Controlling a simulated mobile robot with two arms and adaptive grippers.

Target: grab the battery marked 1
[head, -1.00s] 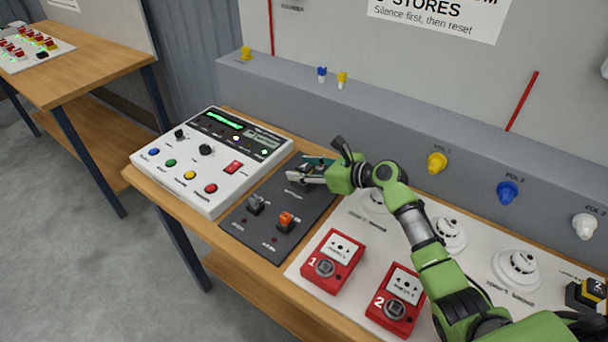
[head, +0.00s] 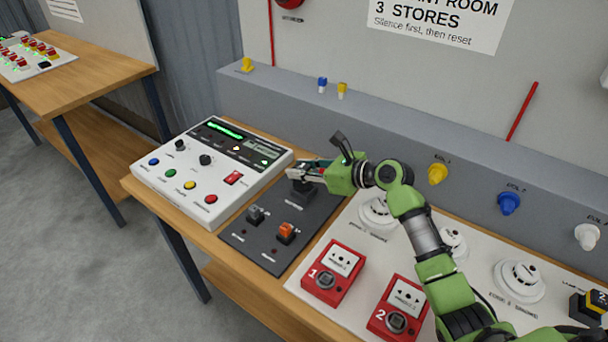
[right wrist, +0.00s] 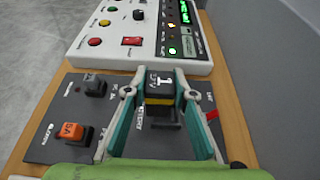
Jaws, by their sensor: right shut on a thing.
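The battery marked 1 (right wrist: 160,85) is a dark block with a white 1 on its top and a yellow band, in the right wrist view. My right gripper (right wrist: 161,90) is shut on it, one teal finger on each side. In the head view the right gripper (head: 304,172) is over the back of the dark switch panel (head: 276,222), above a black socket-like block (head: 302,190). The battery is mostly hidden there by the fingers. I cannot tell whether its lower end is fully clear of the socket. My left gripper is not in view.
A white control box (head: 165,190) with coloured buttons stands left of the panel. An orange switch (head: 286,233) and a grey switch (head: 256,215) stand in front. Red call points (head: 333,272) and white detectors (head: 518,281) are to the right. Another battery (head: 590,305) sits at the right edge.

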